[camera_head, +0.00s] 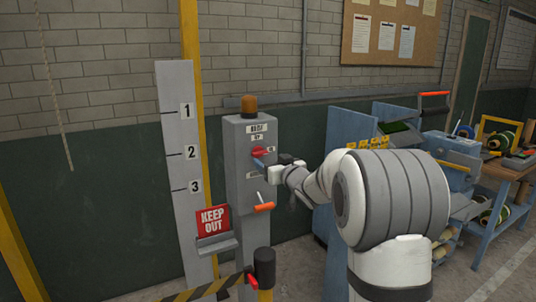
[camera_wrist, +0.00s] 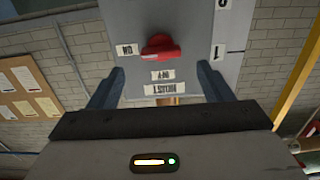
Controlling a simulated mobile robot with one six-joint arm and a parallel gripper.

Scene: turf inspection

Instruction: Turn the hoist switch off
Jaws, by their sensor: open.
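The hoist switch is a red knob (camera_head: 259,152) on the front of a grey post (camera_head: 237,200). In the wrist view the red knob (camera_wrist: 160,47) appears upside down, lying roughly sideways, with an ON label (camera_wrist: 127,49) beside its left end. Labels reading HOIST (camera_wrist: 164,89) and a second word sit near it. My gripper (camera_head: 265,165) is close to the post, just below and in front of the knob. In the wrist view my gripper (camera_wrist: 160,82) has its two fingers wide apart, with nothing between them. The knob shows beyond the fingertips, and I see no contact.
An orange-handled lever (camera_head: 264,207) sticks out of the post below the switch. An orange beacon (camera_head: 249,105) tops the post. A red KEEP OUT sign (camera_head: 213,220) and a striped barrier (camera_head: 208,290) stand left. A blue bench (camera_head: 487,210) is at right.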

